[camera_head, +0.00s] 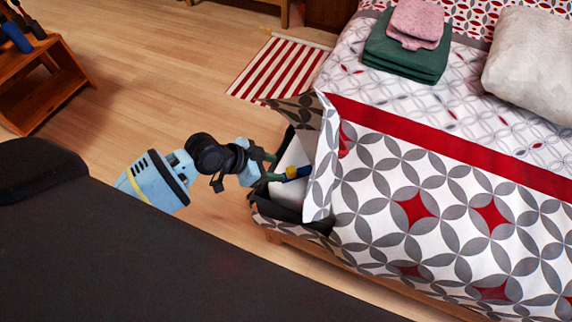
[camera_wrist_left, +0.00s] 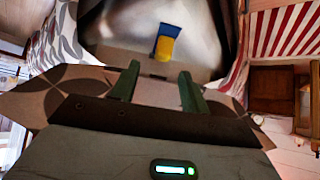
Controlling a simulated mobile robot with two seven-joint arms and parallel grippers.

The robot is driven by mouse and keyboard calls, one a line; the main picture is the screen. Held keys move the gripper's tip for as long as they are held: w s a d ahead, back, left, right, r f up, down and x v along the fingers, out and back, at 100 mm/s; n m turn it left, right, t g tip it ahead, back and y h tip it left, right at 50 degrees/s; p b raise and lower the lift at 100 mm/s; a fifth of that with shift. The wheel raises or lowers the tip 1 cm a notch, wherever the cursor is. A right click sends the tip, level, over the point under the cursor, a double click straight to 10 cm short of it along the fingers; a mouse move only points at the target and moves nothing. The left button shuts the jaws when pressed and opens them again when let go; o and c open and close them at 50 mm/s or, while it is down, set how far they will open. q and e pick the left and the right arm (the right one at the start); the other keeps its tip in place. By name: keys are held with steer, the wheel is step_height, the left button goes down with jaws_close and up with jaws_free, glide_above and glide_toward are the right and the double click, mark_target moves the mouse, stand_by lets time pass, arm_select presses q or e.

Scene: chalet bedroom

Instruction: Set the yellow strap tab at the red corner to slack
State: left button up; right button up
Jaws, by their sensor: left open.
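The yellow strap tab (camera_head: 292,173) sits on a short blue strap (camera_head: 303,171) at the opened near-left corner of the bed. The tab also shows in the left wrist view (camera_wrist_left: 163,48), with the blue strap end (camera_wrist_left: 169,31) above it, against a pale mattress surface. My left gripper (camera_head: 275,168) is at that corner, its green fingers pointing toward the tab. In the left wrist view the fingers (camera_wrist_left: 158,77) are apart, with nothing between their tips, and the tab lies beyond them. I cannot tell the tab's setting. My right gripper is not in view.
A patterned cover flap (camera_head: 322,150) stands up beside the strap. The duvet with a red band (camera_head: 430,140) covers the bed. Folded green cloth (camera_head: 405,55) and a white pillow (camera_head: 530,65) lie farther back. A striped rug (camera_head: 275,68) and open wooden floor lie left of the bed.

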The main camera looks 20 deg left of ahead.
mark_target(291, 169)
arm_select(q)
steer(key=shift+w+a+r, duration=0.15)
steer(key=shift+w+r, duration=0.05)
steer(key=shift+w, duration=0.1)
steer(key=shift+b+x, duration=0.75)
steer(key=shift+x, duration=3.15)
jaws_close()
